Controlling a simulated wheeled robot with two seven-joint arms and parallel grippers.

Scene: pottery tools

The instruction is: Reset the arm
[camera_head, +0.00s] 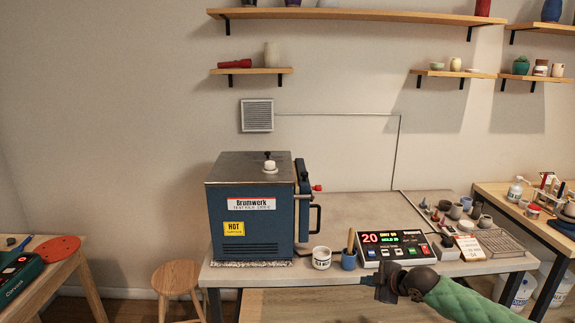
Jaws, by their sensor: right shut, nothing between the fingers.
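My right arm comes in from the lower right in a green sleeve. My right gripper (376,286) is shut and empty, held in front of the table's front edge, just below the control box (393,246). The control box has a lit display showing a red 20 and green text. My left gripper is not in view.
A blue kiln (245,222) with a HOT label stands on the grey table (345,207). A white jar (321,258) and a blue cup (349,261) with a wooden-handled tool stand near the front edge. Small pots and a wire rack (499,243) are at right. A stool (177,277) stands left.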

